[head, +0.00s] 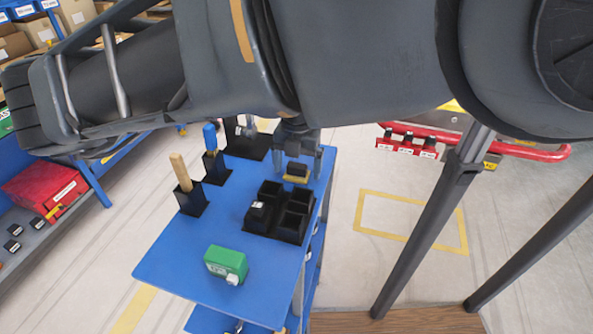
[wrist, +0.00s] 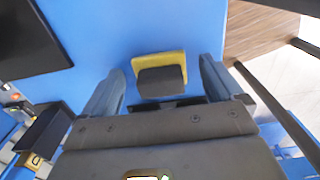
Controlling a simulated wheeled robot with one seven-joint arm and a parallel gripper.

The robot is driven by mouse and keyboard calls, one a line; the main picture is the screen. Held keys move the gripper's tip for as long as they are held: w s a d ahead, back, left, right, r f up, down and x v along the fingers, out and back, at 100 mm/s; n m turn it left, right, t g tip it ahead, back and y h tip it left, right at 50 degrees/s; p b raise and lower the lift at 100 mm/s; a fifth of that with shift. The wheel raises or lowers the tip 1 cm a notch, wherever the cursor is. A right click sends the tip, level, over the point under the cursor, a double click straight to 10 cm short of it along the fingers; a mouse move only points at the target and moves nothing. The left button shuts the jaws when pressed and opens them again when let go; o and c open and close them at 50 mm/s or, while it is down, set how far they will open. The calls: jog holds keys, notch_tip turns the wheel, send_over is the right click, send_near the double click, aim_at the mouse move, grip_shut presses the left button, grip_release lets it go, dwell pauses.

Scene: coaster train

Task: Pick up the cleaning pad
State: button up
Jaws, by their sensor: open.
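The cleaning pad (head: 296,179) has a yellow base and a dark grey upper part. It lies on the blue cart top (head: 180,258), behind the black divided holder. In the wrist view the pad (wrist: 160,62) shows between the fingers, its yellow edge on the far side. My gripper (head: 298,166) is open, with one finger to each side of the pad. In the wrist view the gripper (wrist: 162,78) shows a gap between each finger and the pad. The pad's near side is partly hidden by the gripper body.
The black holder (head: 272,234) has several compartments, one with a small item. A green box (head: 226,263) stands at the cart's front. A wooden handle (head: 181,173) and a blue handle (head: 210,138) stand in black cups at the left. The cart top's front left is clear.

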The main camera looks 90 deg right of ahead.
aim_at(297, 163)
jog(key=c, duration=1.2)
jog(key=shift+o, duration=0.2)
jog(key=shift+r, duration=0.1)
jog(key=shift+r, duration=0.45)
notch_tip(297, 163, up, 2)
jog(key=shift+r+b, duration=0.2)
jog(key=shift+b, duration=0.1)
jog(key=s+d+r+b, duration=0.1)
jog(key=s+d+r, duration=0.4)
jog(key=s, duration=0.5)
notch_tip(297, 163, up, 3)
jog(key=shift+d+f, duration=0.2)
jog(key=shift+d, duration=0.15)
jog(key=shift+s, duration=0.1)
